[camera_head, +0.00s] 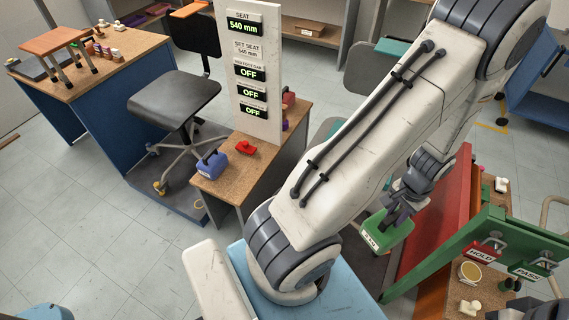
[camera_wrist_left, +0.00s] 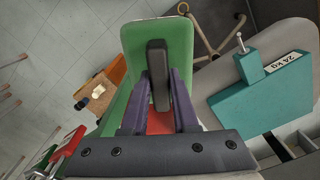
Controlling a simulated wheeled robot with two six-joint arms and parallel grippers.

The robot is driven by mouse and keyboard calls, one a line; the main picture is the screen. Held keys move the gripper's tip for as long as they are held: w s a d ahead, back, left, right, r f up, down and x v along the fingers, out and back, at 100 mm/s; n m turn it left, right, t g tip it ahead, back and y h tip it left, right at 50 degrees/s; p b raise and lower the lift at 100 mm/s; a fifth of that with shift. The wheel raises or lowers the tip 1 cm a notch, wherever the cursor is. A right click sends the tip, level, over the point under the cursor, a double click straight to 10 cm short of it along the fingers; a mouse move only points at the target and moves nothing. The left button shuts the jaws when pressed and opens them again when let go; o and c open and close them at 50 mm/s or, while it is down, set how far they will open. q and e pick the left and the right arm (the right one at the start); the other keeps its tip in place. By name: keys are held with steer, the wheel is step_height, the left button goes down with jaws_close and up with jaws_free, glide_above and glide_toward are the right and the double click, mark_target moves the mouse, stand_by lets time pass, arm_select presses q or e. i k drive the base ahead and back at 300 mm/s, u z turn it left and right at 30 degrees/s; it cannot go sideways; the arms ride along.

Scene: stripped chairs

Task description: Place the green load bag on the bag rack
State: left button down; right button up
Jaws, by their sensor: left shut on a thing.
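The green load bag (camera_head: 388,236) hangs in the air in my left gripper (camera_head: 398,208), left of the red panel in the head view. It has a small white label that I cannot read. In the left wrist view the bag (camera_wrist_left: 160,32) lies beyond the purple fingers (camera_wrist_left: 160,95), which are shut on its dark handle (camera_wrist_left: 158,62). A teal bag marked 24 kg (camera_wrist_left: 262,106) is beside it, apart from it, over a grey surface. I cannot tell for certain which thing is the bag rack.
A red panel (camera_head: 440,215) and a green frame (camera_head: 490,235) with HOLD (camera_head: 482,252) and PASS (camera_head: 528,270) tags stand at the right. A display post (camera_head: 250,75), a wooden bench (camera_head: 225,185) with a blue weight (camera_head: 213,165), and a black chair (camera_head: 175,100) are left.

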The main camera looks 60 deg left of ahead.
mark_target(241, 181)
steer(key=z, duration=2.05)
steer(key=k, duration=1.5)
steer(key=u, duration=2.1)
